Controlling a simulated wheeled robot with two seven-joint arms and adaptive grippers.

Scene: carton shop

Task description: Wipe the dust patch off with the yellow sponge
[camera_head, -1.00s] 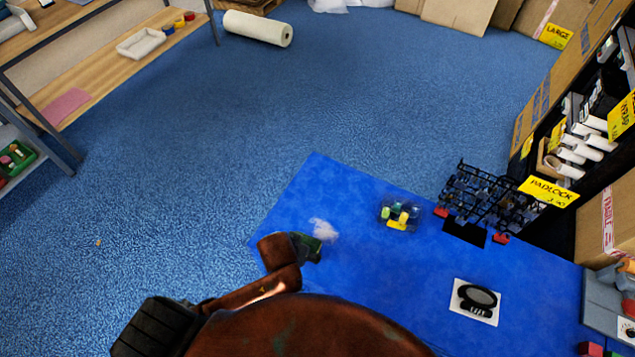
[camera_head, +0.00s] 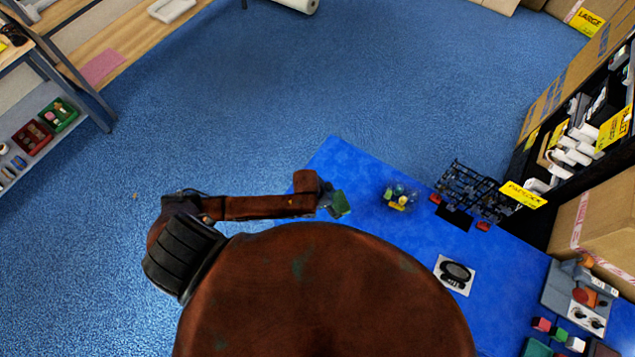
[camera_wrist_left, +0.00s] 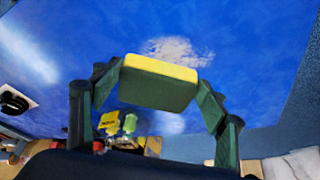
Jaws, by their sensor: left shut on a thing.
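My left gripper (camera_head: 334,203) is over the left part of the blue mat (camera_head: 345,160) in the head view. In the left wrist view its two green fingers (camera_wrist_left: 158,98) are shut on the yellow sponge (camera_wrist_left: 158,82), one finger at each end. The pale dust patch (camera_wrist_left: 180,50) lies on the blue surface just beyond the sponge in that view. I cannot tell whether the sponge touches the surface. In the head view the dust patch does not show; my arm and gripper cover that area. My right gripper is not in view.
A clear tray of small bottles (camera_head: 400,195) stands right of the gripper, with a black wire rack (camera_head: 475,190) beyond it. A black round item on a white card (camera_head: 455,272) lies nearer. Cartons (camera_head: 595,220) stand at the right. Open floor lies left.

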